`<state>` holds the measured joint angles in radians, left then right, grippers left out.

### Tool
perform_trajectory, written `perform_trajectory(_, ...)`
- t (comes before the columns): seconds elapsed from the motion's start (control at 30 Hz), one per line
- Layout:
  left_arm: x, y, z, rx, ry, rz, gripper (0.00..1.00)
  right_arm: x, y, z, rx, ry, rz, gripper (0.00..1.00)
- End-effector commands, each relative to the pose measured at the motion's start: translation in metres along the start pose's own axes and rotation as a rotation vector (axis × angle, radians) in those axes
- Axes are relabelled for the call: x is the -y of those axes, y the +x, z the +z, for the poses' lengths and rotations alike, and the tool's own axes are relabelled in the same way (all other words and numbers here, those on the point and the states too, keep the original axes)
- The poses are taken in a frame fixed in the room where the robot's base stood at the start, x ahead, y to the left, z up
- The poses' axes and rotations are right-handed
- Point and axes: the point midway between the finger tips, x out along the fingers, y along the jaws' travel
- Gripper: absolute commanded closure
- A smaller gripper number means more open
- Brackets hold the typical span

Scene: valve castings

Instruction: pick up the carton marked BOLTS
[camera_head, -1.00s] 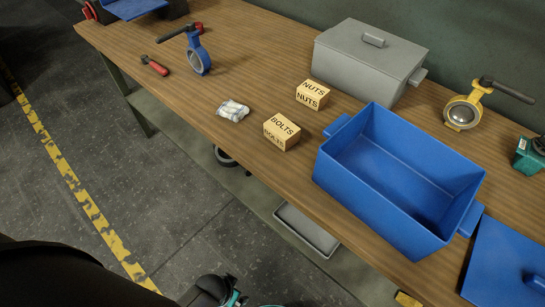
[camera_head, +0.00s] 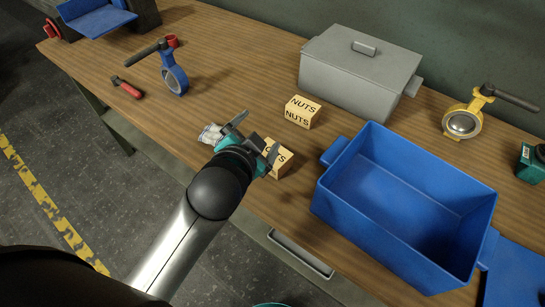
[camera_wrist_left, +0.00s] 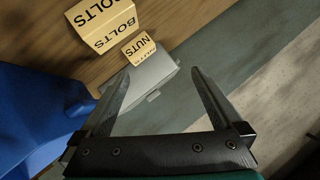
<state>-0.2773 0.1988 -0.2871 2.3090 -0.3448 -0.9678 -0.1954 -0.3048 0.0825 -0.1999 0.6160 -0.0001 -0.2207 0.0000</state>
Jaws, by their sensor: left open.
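The BOLTS carton (camera_head: 283,156) is a small tan box on the wooden bench, partly hidden behind my left gripper in the head view. My left gripper (camera_head: 256,136) is open, its fingers over the bench at the carton's left; I cannot tell whether they touch it. In the left wrist view the BOLTS carton (camera_wrist_left: 106,24) lies at the top left, outside the space between the open fingers of the left gripper (camera_wrist_left: 160,74). A matching NUTS carton (camera_head: 302,112) stands just behind; it also shows in the wrist view (camera_wrist_left: 141,47). My right gripper is not in view.
An open blue bin (camera_head: 330,205) stands right of the cartons, and a grey lidded box (camera_head: 345,75) behind them. Blue (camera_head: 174,78) and yellow (camera_head: 462,122) valves stand farther off.

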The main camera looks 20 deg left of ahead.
Motion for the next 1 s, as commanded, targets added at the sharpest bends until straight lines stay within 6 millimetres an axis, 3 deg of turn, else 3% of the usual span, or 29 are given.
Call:
perform_trajectory(0.03, 0.013, 0.005, -0.031, -0.104, 0.077, -0.059, 0.0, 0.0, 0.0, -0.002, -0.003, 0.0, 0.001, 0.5)
perform_trajectory(0.1, 0.026, 0.006, -0.074, -0.252, 0.198, -0.145, 0.0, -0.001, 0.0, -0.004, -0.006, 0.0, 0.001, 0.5)
perform_trajectory(0.23, 0.039, -0.007, -0.158, -0.542, 0.459, -0.319, 0.0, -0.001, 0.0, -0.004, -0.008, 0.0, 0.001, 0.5)
perform_trajectory(0.4, 0.021, -0.048, -0.247, -0.916, 0.844, -0.544, 0.0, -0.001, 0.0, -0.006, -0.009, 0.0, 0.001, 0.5)
perform_trajectory(0.5, -0.007, -0.074, -0.28, -1.127, 1.089, -0.666, 0.0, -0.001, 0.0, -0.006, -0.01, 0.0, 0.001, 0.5)
perform_trajectory(0.6, -0.043, -0.096, -0.296, -1.335, 1.344, -0.775, 0.0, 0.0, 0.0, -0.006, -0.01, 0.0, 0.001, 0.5)
perform_trajectory(0.7, -0.08, -0.109, -0.294, -1.538, 1.613, -0.863, 0.0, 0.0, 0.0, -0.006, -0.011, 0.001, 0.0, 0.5)
perform_trajectory(0.77, -0.101, -0.111, -0.284, -1.657, 1.779, -0.901, 0.0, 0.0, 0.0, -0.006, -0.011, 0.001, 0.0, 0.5)
perform_trajectory(0.9, -0.136, -0.096, -0.244, -1.926, 2.184, -0.923, 0.0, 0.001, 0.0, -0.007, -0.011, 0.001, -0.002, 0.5)
perform_trajectory(0.93, -0.14, -0.09, -0.232, 1.969, -2.259, 0.907, 0.0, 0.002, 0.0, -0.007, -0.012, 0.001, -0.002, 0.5)
perform_trajectory(1.0, -0.142, -0.072, -0.204, 1.826, -2.146, 0.743, 0.0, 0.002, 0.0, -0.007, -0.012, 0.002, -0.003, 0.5)
